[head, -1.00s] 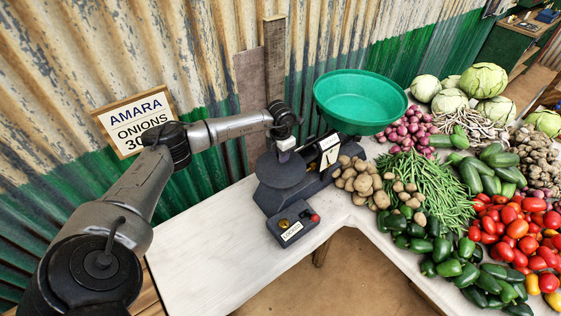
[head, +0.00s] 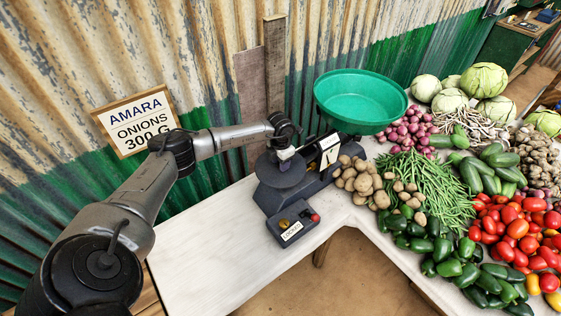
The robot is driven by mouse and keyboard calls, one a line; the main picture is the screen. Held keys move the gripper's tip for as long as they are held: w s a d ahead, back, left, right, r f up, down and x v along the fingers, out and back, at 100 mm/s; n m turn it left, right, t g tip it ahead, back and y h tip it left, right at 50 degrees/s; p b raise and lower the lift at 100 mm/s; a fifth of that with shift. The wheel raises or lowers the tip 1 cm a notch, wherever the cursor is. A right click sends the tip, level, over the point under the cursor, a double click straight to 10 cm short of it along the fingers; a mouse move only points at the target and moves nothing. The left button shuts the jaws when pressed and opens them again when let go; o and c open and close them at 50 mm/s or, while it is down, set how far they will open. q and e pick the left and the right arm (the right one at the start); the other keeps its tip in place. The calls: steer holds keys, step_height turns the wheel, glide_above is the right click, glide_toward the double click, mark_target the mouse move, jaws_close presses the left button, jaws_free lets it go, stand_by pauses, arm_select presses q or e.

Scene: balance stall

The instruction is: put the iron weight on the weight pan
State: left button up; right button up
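The weight pan (head: 280,178) is a dark round plate on the left of the dark balance scale (head: 315,182). My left gripper (head: 285,155) reaches in from the left and is just above the back part of this pan, pointing down. Its pale fingertips are small and partly hidden by its own wrist, so I cannot tell whether they are open or shut. A dark patch lies right below the fingertips; I cannot tell whether it is the iron weight or part of the pan. My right gripper is not in view.
A green bowl (head: 360,97) sits on the scale's right side. A small dark box (head: 293,224) with a brass piece and a red piece stands in front. Potatoes (head: 362,182) and other vegetables crowd the right. The white table (head: 205,262) is clear at front left.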

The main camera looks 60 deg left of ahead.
arm_select(q)
steer(key=shift+o, duration=1.3)
steer(key=shift+r, duration=0.15)
